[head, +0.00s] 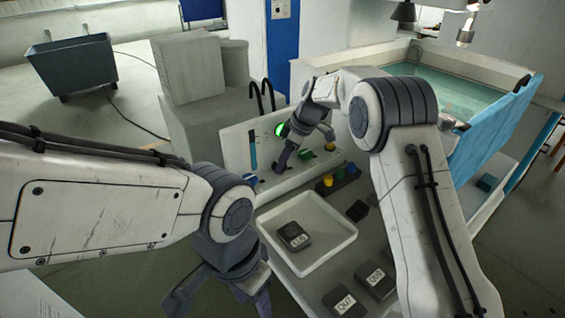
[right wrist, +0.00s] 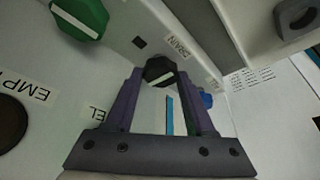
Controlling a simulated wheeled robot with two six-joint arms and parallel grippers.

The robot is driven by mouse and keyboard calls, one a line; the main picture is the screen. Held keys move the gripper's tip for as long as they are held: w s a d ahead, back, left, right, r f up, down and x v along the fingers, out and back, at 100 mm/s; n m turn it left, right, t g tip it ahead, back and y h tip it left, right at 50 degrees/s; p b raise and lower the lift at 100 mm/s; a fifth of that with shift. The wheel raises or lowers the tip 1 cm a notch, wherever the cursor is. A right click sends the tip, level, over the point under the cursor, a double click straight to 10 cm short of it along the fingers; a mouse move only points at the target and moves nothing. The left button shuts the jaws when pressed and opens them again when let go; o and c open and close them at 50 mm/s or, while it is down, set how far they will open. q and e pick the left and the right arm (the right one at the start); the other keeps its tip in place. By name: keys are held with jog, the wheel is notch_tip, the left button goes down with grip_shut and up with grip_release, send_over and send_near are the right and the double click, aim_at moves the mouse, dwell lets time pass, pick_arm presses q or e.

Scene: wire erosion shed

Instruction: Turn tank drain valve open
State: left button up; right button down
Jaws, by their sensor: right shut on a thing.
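The drain valve is a dark knob (right wrist: 159,71) with a white line across its face, beside a "DRAIN" label (right wrist: 178,47) in the right wrist view. My right gripper (right wrist: 160,80) is shut on this knob, one finger on each side. The knob's white line lies slanted in that view. In the head view my right gripper (head: 281,160) reaches down at the panel (head: 234,139) and hides the knob. My left gripper (head: 222,300) hangs at the bottom, fingers apart, with nothing seen between them.
A green knob (right wrist: 80,17) sits near the drain knob. A white tray (head: 337,237) holds a block marked "LID" (head: 293,235); blocks marked "OUT" (head: 343,301) and "OUR" (head: 375,281) lie on the bench. A water tank (head: 450,88) stands at right.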

jog(key=shift+w+n, duration=0.1)
jog(key=shift+n, duration=0.4)
jog(key=c, duration=0.5)
grip_release()
jog(key=v, duration=0.5)
jog(key=b+v, duration=0.1)
jog(key=v, duration=0.4)
jog(key=shift+w+d+r, duration=0.15)
jog(key=shift+w+r, duration=0.05)
jog(key=shift+r, duration=0.1)
